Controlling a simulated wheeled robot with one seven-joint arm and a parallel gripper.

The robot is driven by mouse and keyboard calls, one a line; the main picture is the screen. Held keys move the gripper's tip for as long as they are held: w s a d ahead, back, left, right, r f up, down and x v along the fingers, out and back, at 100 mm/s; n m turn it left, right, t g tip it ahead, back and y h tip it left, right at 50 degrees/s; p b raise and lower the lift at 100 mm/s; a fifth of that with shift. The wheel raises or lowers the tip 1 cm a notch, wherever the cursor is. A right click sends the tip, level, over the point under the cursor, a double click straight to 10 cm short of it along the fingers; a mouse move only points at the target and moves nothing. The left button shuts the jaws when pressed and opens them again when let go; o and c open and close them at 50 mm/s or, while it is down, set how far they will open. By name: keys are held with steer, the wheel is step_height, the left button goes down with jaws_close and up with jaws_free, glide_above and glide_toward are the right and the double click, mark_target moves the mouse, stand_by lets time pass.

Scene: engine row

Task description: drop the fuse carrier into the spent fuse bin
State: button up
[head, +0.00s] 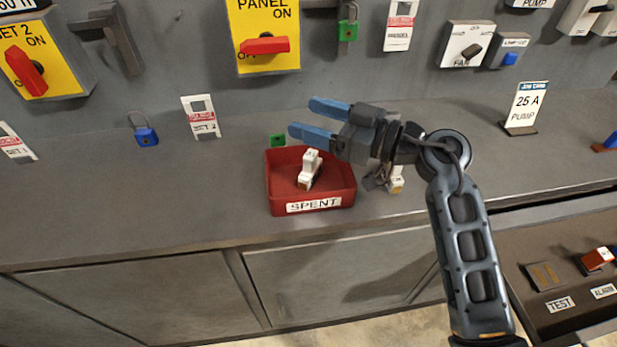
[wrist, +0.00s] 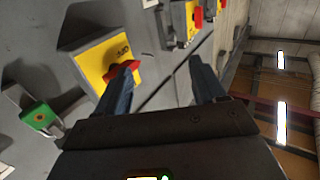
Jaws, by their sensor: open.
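The red bin (head: 284,176), labelled SPENT, stands on the grey counter. A white fuse carrier (head: 311,161) with a brownish lower end sits inside it, tilted. My gripper (head: 313,120) is open and empty, above and behind the bin, with its blue fingers pointing left. In the wrist view my gripper (wrist: 162,72) shows its two fingers apart with nothing between them. A second white carrier-like piece (head: 396,180) is just right of the bin, partly hidden by my arm. The bin is not in the wrist view.
A green block (head: 278,140) is behind the bin. A blue padlock (head: 145,132) and a tag (head: 201,117) are at left. A yellow panel switch (head: 264,40) and a green padlock (head: 348,28) are on the wall. The left counter is clear.

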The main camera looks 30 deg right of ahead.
steer(key=v, duration=0.7)
steer(key=shift+s, duration=0.15)
steer(key=shift+d, duration=0.1)
steer(key=s+a+m+t, duration=0.1)
steer(key=s+a+t, duration=0.5)
steer(key=s, duration=0.8)
steer(key=s+f+m+g+h, duration=0.2)
steer(key=s+h, duration=0.3)
steer(key=s, duration=0.5)
steer(key=s+d+f+m+g+h, duration=0.1)
steer(key=s+f+m+g+h, duration=0.2)
steer(key=s, duration=0.7)
steer(key=f+m+h, duration=0.1)
steer(key=h, duration=0.1)
steer(key=shift+g+h, duration=0.3)
steer(key=shift+h, duration=0.1)
